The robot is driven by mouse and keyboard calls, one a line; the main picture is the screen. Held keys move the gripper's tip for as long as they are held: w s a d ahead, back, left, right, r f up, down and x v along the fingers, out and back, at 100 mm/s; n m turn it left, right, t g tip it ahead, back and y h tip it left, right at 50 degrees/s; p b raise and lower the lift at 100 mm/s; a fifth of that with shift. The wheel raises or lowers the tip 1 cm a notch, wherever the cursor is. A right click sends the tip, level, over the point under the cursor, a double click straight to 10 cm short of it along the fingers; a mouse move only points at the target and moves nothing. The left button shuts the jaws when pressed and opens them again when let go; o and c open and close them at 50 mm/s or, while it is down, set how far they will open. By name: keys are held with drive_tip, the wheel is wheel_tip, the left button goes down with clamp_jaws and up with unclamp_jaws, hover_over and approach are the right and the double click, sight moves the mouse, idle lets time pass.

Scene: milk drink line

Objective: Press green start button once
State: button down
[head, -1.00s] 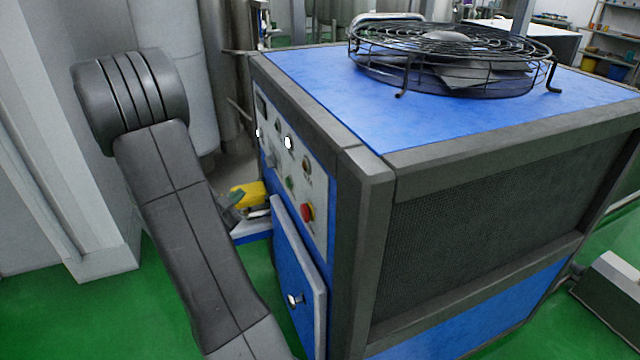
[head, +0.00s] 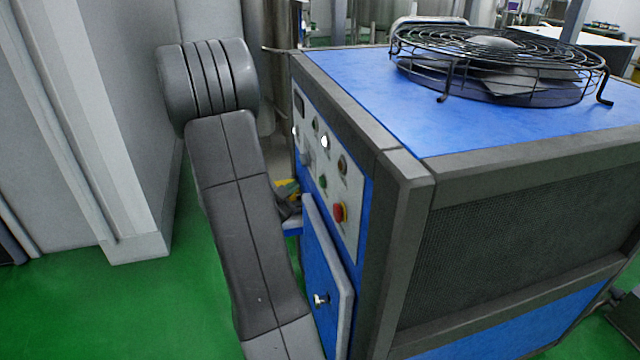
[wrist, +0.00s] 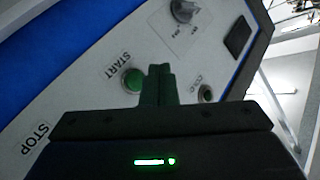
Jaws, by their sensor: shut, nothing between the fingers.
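The green start button (wrist: 133,80) sits on a pale control panel, beside the printed word START. It also shows as a small green spot (head: 323,182) on the machine's side panel in the head view. My gripper (wrist: 160,72) is shut and empty. In the wrist view its fingertips overlap the button's right edge; I cannot tell whether they touch it. In the head view my arm hides most of the gripper.
A red button (head: 340,213) sits lower on the panel. A STOP label (wrist: 35,139) and a knob (wrist: 184,10) flank the start button in the wrist view. A blue door (head: 327,275) stands below the panel. A fan (head: 495,62) tops the machine.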

drive_tip(key=shift+w+d+b, duration=0.2)
drive_tip(key=shift+d, duration=0.8)
drive_tip(key=shift+w+d+b, duration=0.15)
drive_tip(key=shift+d, duration=0.85)
idle(0.5)
drive_tip(key=shift+w+d, duration=0.1)
drive_tip(key=shift+d, duration=0.3)
drive_tip(key=shift+w+d+b, duration=0.1)
drive_tip(key=shift+d+b, duration=0.25)
drive_tip(key=shift+d, duration=0.05)
idle(0.6)
drive_tip(key=shift+s+a, duration=0.2)
drive_tip(key=shift+a, duration=0.6)
drive_tip(key=a, duration=0.3)
drive_tip(key=s+a, duration=0.1)
drive_tip(key=a, duration=0.1)
idle(0.4)
